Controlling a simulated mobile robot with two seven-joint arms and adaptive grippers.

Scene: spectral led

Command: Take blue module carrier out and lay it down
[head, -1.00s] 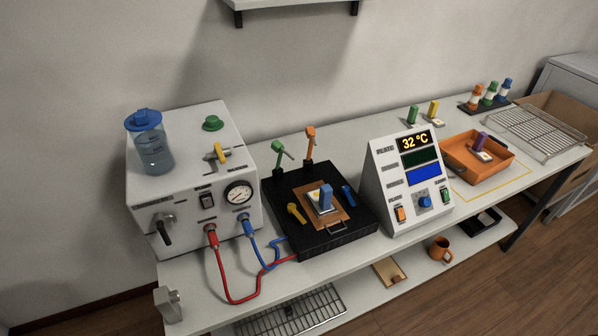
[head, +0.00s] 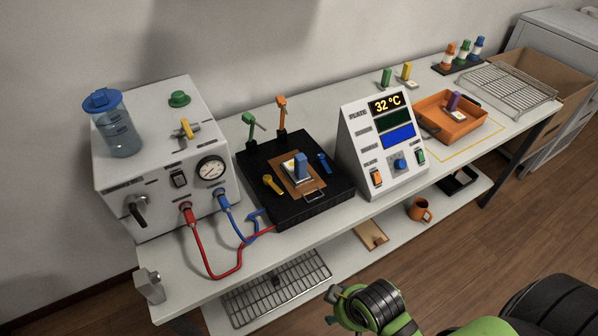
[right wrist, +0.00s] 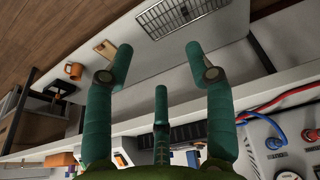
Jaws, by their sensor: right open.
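The blue module carrier (head: 301,166) stands upright with its blue block over a small pale module on the copper-brown plate (head: 312,188) of the black fixture (head: 262,161). A yellow lever (head: 271,184) and a blue lever (head: 323,162) flank it. Green and orange clamp handles stand at the fixture's back edge. My right gripper (right wrist: 158,66) is open and empty in the right wrist view, with the bench edge and lower shelf beyond its fingers. It is apart from the carrier, which I cannot make out there. My left gripper is not in view.
A grey box with gauge and red and blue hoses (head: 164,165) stands left of the fixture. The display console (head: 384,145) stands right of it, then an orange tray (head: 470,127) holding a purple-handled carrier (head: 453,102). A wire rack (head: 510,85) lies at the far right.

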